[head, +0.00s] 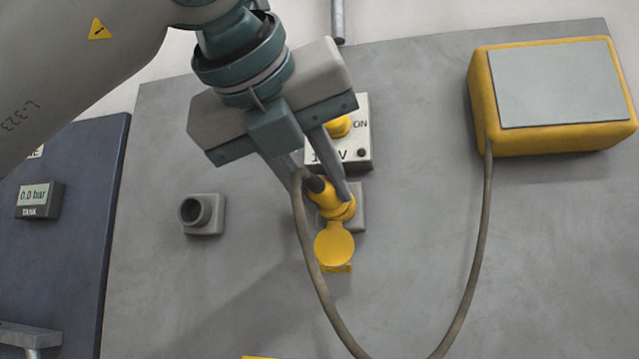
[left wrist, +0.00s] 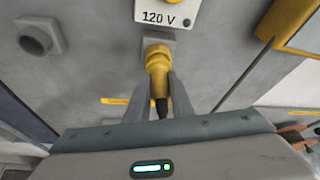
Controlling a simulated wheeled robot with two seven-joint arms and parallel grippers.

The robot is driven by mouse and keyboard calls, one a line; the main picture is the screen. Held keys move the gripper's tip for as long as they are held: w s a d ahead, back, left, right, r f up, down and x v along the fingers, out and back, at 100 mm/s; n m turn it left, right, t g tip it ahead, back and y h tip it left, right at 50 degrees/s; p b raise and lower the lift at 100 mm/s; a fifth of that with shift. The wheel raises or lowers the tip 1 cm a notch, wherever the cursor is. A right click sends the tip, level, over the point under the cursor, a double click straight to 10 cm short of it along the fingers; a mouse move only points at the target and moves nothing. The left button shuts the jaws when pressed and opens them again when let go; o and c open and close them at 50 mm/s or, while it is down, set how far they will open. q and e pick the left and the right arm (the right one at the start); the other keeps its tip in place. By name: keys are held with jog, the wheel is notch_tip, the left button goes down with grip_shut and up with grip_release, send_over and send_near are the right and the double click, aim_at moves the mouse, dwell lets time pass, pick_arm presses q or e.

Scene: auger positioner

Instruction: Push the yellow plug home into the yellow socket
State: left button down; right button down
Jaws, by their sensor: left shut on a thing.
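The yellow plug (head: 321,195) has a dark rear end and a grey cable. My left gripper (head: 330,194) is shut on it, with one finger on each side; the same grip shows in the left wrist view (left wrist: 160,84). The plug (left wrist: 158,68) points at the yellow socket (head: 344,211), whose ring sits on a grey wall plate. The plug's front meets the socket ring; I cannot tell how deep it sits. The socket's round yellow flap (head: 334,244) hangs open below. My right gripper is not in view.
A switch box (head: 355,155) marked ON is just above the socket. A grey, empty-looking socket (head: 202,213) is to the left. The cable (head: 484,230) loops down and up to a yellow box (head: 480,95). A blue panel with a gauge (head: 40,200) stands far left.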

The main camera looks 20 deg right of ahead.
pick_arm(q)
jog(key=shift+w+d+r, duration=0.1)
jog(key=shift+w+d, duration=0.4)
jog(key=shift+w, duration=0.25)
jog(key=c, duration=1.5)
grip_release()
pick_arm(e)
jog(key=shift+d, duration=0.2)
pick_arm(q)
jog(key=shift+s+a, duration=0.1)
jog(key=shift+s, duration=0.05)
jog(key=b+v, duration=0.3)
jog(key=v, duration=1.4)
jog(key=shift+b, duration=0.4)
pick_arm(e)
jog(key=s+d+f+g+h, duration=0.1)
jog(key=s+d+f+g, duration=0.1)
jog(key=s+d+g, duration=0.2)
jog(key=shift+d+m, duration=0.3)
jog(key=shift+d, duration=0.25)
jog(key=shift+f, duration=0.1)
